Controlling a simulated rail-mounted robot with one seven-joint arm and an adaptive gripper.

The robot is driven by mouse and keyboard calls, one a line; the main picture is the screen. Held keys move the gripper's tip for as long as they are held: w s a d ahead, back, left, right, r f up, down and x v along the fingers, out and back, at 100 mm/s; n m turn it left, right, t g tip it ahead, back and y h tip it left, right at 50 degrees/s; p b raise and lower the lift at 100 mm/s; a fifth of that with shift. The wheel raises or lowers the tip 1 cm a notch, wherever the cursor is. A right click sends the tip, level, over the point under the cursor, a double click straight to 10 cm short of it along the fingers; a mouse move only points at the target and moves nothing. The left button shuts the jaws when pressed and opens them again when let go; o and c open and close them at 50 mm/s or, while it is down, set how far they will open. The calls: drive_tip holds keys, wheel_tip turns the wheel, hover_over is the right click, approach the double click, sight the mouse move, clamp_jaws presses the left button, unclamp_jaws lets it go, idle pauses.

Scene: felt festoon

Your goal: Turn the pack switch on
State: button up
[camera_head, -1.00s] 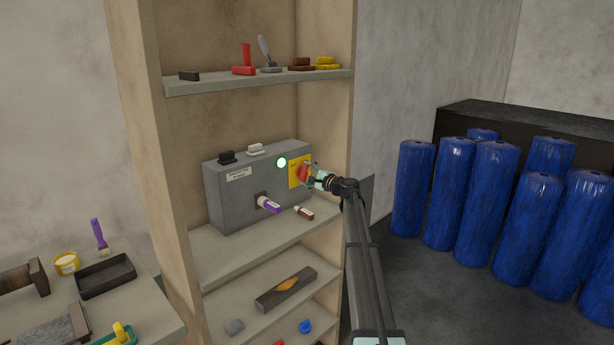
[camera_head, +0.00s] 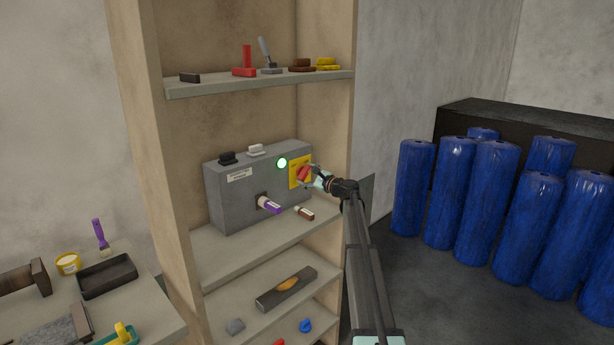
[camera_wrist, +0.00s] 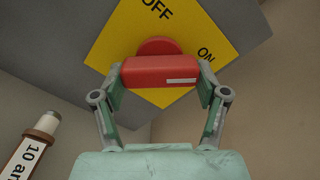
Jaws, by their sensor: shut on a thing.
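The pack switch is a red knob (camera_head: 303,173) on a yellow plate (camera_head: 294,183) at the right end of a grey box (camera_head: 230,202) on the middle shelf. In the wrist view, the plate (camera_wrist: 120,48) reads OFF at the top and ON at the right. The red knob (camera_wrist: 150,74) lies crosswise there, with its white mark at the right end, just below ON. My gripper (camera_wrist: 160,80) is shut on the knob, one finger at each end; the gripper (camera_head: 310,177) partly hides it in the head view.
A green lamp (camera_head: 282,163) glows beside the plate. The shelf's right upright (camera_head: 346,120) is close to my arm. Blue rolls (camera_head: 455,200) stand at the right.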

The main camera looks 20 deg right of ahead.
drive_tip(key=shift+w+r, duration=0.1)
drive_tip(key=shift+r, duration=0.05)
drive_tip(key=o, duration=1.2)
drive_tip(key=shift+c, duration=0.2)
drive_tip(key=v, duration=1.2)
